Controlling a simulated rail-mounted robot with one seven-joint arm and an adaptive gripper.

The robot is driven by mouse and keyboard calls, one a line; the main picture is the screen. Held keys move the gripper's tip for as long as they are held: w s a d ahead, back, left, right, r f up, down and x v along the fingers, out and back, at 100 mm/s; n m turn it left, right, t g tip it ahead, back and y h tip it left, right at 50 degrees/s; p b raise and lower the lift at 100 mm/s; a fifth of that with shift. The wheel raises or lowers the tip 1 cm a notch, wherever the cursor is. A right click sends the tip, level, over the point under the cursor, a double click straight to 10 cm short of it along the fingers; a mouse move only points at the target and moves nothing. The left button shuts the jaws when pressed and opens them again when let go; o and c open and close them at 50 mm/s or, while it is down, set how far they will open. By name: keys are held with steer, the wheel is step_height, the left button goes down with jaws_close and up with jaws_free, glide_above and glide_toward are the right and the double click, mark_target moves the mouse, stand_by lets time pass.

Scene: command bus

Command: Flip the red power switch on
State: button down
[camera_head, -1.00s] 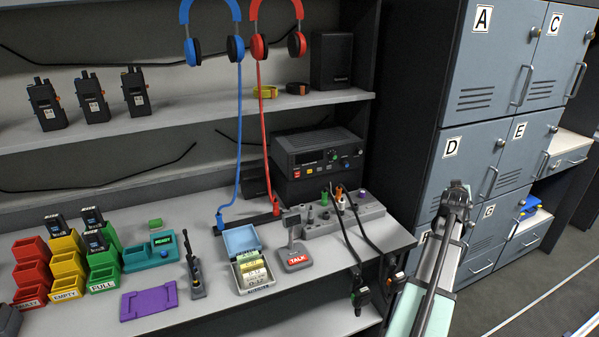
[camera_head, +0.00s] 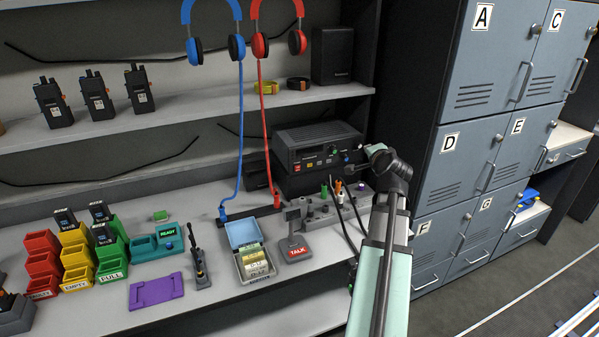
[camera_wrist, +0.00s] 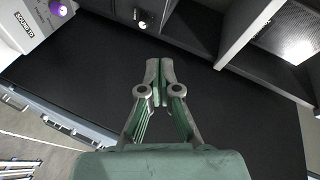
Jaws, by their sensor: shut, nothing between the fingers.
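A black radio unit (camera_head: 318,146) stands at the back of the bench in the head view. A small red control (camera_head: 309,165) shows at the lower left of its front; its on or off position is too small to tell. My gripper (camera_head: 371,151) is to the right of the radio front in the head view, apart from the red control. In the wrist view my gripper (camera_wrist: 159,68) has its fingertips together, with nothing between them. A black surface fills the view beyond the fingers. The red control does not show in the wrist view.
A grey socket box with knobs and cables (camera_head: 318,212) sits below the radio. The talk microphone (camera_head: 295,247) stands left of it. Headphones hang above, their red cord (camera_head: 264,130) left of the radio. Grey lockers (camera_head: 465,160) stand to the right.

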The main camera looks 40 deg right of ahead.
steer(key=w+a+f+m+t+y, duration=0.1)
steer(key=w+a+f+m+y, duration=0.1)
steer(key=a+f+m, duration=0.3)
steer(key=w+a+f+m+t+y, duration=0.2)
steer(key=a+f+m, duration=0.4)
steer(key=a+m, duration=0.5)
steer(key=shift+w+a+m+b, duration=0.35)
steer(key=shift+w+m, duration=0.4)
steer(key=shift+m, duration=0.35)
steer(key=shift+d, duration=0.1)
steer(key=p, duration=0.2)
glide_toward(298, 167)
steer(key=x, duration=0.5)
steer(key=shift+w+f, duration=0.15)
steer(key=shift+f, duration=0.2)
steer(key=shift+x, duration=0.8)
steer(key=shift+r, duration=0.2)
steer(key=shift+r+p, duration=0.1)
steer(key=shift+p, duration=0.35)
